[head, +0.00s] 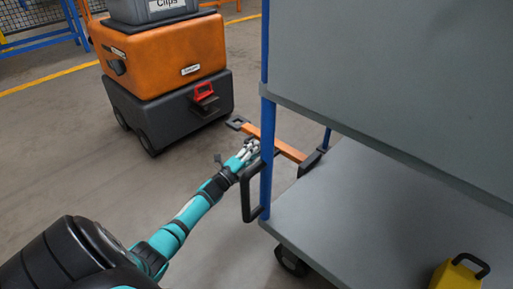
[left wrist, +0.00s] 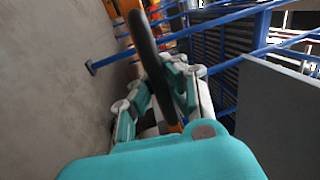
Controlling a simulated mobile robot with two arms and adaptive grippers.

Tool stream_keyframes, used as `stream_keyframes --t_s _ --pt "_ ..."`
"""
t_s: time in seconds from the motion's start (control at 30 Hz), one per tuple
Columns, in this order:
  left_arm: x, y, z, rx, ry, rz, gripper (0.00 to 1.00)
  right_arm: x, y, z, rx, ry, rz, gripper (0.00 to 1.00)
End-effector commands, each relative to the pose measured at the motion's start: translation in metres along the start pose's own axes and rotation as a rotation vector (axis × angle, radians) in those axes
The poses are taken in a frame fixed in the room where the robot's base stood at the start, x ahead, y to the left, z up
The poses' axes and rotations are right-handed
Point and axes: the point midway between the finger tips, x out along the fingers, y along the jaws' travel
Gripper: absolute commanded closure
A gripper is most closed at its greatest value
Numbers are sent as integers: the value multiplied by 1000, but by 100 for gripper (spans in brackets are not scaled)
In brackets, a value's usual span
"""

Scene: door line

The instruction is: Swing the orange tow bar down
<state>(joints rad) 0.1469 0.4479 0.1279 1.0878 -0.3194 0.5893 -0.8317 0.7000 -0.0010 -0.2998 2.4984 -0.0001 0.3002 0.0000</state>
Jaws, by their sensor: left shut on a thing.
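The orange tow bar (head: 290,151) sticks out from the near end of the grey cart (head: 345,215) toward the orange tugger. It has a dark loop at its free end and a dark bracket at the cart end. The cart's blue post hides part of it. My left gripper (head: 252,147) is at the bar's outer half, shut on it. In the left wrist view my fingers (left wrist: 176,122) are largely covered by a dark curved bar, and a small orange patch shows between them. The exact grip is hidden. My right gripper is not in view.
The orange tugger (head: 165,58) stands at the upper left with a red hitch (head: 203,89) facing the bar. A black handle (head: 246,195) on the cart's blue post (head: 266,150) is close beside my left wrist. A yellow box (head: 455,277) sits on the cart. Floor at left is clear.

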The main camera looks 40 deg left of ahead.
Motion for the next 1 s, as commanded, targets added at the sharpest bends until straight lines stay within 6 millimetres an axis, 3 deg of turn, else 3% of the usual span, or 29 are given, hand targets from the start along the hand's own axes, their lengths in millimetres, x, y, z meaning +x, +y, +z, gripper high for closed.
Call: stream_keyframes --t_s 0.43,0.5,0.7,1.0 --pt "-5 7 0 -24 -7 11 100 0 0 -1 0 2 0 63" --pt "-5 8 0 -24 -7 11 87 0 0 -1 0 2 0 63" --pt "-3 6 0 -21 -7 8 62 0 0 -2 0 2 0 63" --pt "-4 4 0 -19 -5 5 62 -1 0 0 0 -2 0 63"
